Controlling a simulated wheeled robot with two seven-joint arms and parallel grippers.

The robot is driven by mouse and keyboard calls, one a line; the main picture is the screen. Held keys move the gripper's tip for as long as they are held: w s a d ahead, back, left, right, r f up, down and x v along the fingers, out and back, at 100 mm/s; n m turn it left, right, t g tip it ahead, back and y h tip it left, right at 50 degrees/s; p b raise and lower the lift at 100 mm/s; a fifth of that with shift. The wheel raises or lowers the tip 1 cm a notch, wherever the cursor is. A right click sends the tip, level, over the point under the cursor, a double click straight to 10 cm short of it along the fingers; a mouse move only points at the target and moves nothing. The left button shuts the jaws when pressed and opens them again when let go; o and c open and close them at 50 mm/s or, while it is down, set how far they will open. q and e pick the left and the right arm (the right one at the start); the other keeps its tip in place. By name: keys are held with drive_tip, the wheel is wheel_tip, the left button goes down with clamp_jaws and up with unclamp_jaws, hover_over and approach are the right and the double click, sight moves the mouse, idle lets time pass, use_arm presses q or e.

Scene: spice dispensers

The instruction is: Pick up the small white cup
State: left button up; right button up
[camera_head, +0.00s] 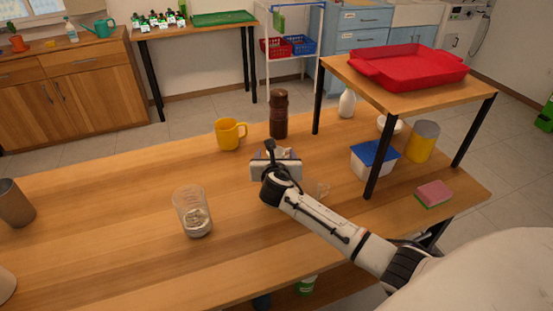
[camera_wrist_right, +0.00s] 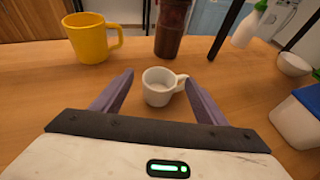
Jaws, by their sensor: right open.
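The small white cup (camera_wrist_right: 158,97) stands upright on the wooden table in the right wrist view, with its handle to the right. My right gripper (camera_wrist_right: 159,78) is open, with one finger on each side of the cup. The handle is close to the right finger; I cannot tell whether they touch. In the head view my right gripper (camera_head: 276,157) is over the middle of the table, and I cannot make out the cup there. My left gripper is not in view.
A yellow mug (camera_head: 228,135) and a brown grinder (camera_head: 279,115) stand just beyond the gripper. A clear beaker (camera_head: 190,208) stands to the left. On the right, a small shelf with a red tray (camera_head: 410,68) stands over a blue-lidded tub (camera_head: 373,160). The table's left middle is clear.

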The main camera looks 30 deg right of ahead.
drive_tip(key=shift+w+d, duration=0.1)
drive_tip(key=shift+w, duration=0.05)
drive_tip(key=c, duration=1.3)
